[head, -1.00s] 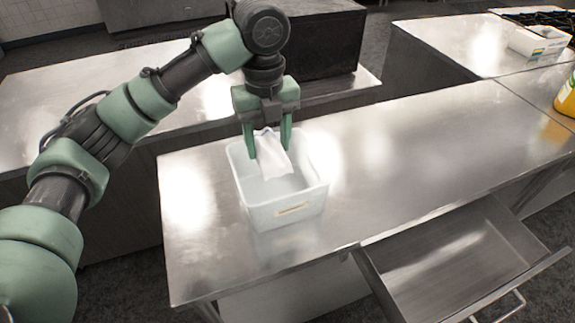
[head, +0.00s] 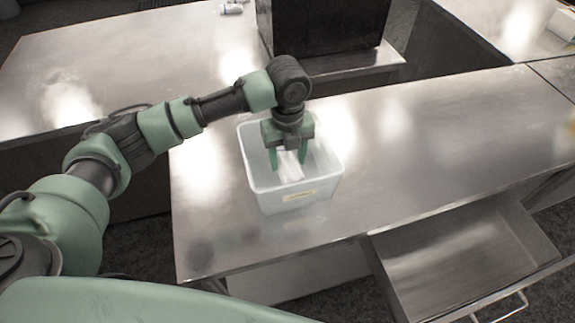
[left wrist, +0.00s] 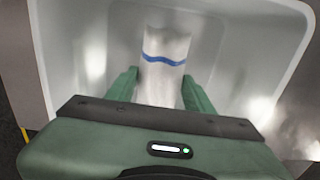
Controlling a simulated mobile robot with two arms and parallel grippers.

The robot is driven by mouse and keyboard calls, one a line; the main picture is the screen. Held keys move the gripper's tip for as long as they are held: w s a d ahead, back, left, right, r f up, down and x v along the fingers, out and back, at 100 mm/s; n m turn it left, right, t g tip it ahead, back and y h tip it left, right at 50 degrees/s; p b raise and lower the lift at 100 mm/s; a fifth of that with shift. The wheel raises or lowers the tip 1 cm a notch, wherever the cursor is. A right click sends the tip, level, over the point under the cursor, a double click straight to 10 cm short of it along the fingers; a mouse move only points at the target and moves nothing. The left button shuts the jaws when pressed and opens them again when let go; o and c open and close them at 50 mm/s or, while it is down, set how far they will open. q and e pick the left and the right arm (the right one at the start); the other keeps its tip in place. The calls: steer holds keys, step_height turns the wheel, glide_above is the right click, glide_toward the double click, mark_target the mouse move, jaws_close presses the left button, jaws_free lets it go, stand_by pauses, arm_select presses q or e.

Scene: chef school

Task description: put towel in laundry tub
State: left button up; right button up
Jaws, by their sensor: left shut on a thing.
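The white laundry tub (head: 262,194) stands on the steel counter, with a small label on its front. My left gripper (head: 289,160) points down inside the tub's opening. It is shut on the white towel (head: 291,168), which hangs between the fingers within the tub. In the left wrist view the towel (left wrist: 165,65) has a blue stripe and sits between the green fingers of the gripper (left wrist: 160,90), with the tub's walls (left wrist: 50,50) around it. I cannot tell whether the towel touches the tub's floor. My right gripper is not in view.
The steel counter (head: 420,140) is clear to the right of the tub. An open drawer (head: 465,250) juts out below its front edge. A black box-shaped appliance (head: 325,25) stands behind, and another steel counter (head: 130,60) lies at the back left.

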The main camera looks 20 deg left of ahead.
mark_target(288, 169)
arm_select(q)
steer(key=shift+s+f, duration=0.1)
steer(key=shift+f, duration=0.3)
step_height(288, 169, down, 3)
steer(key=shift+f+p, duration=0.2)
steer(key=shift+p, duration=0.25)
steer(key=shift+f, duration=0.15)
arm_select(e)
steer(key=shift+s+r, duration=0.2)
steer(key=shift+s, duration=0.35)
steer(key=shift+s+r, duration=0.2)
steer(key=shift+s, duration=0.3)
arm_select(q)
steer(key=o, duration=1.3)
steer(key=shift+f, duration=0.1)
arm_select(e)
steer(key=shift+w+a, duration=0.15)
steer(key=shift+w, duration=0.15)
